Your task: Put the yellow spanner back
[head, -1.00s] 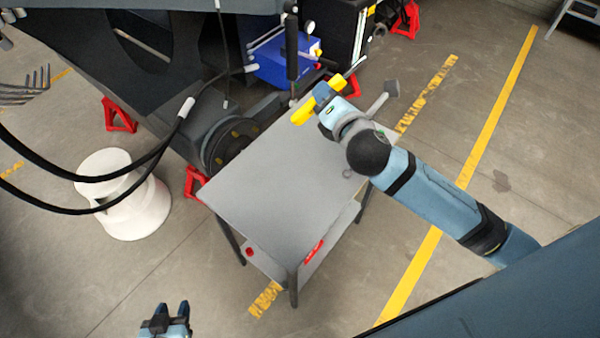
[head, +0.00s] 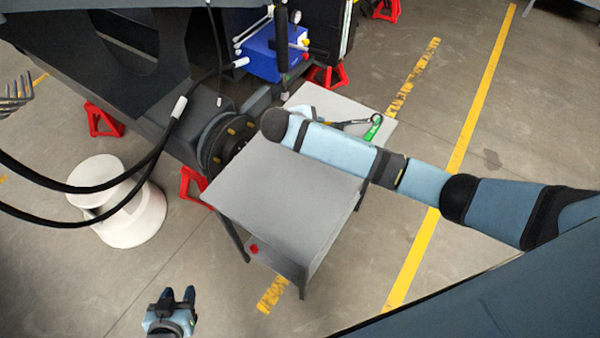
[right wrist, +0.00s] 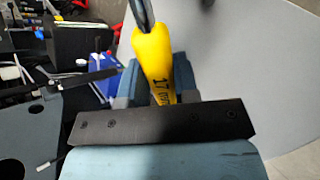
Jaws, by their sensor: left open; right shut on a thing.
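The yellow spanner (right wrist: 155,60) shows in the right wrist view, with a yellow handle marked 17 and a dark metal end at the top edge. My right gripper (right wrist: 157,80) is shut on its handle, a finger on either side. In the head view my right forearm hides most of this gripper; a small yellow patch beyond the arm may be the spanner. My left gripper (head: 178,298) is open and empty at the bottom, low and left of the grey table (head: 270,195), clear of it.
A green-ended tool (head: 373,128) shows at the table's far right, just beyond my arm. A blue box (head: 277,52) stands behind the table. A wheel hub (head: 228,142) and red stands (head: 103,119) are at left, by a white step stool (head: 125,205). The near tabletop is bare.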

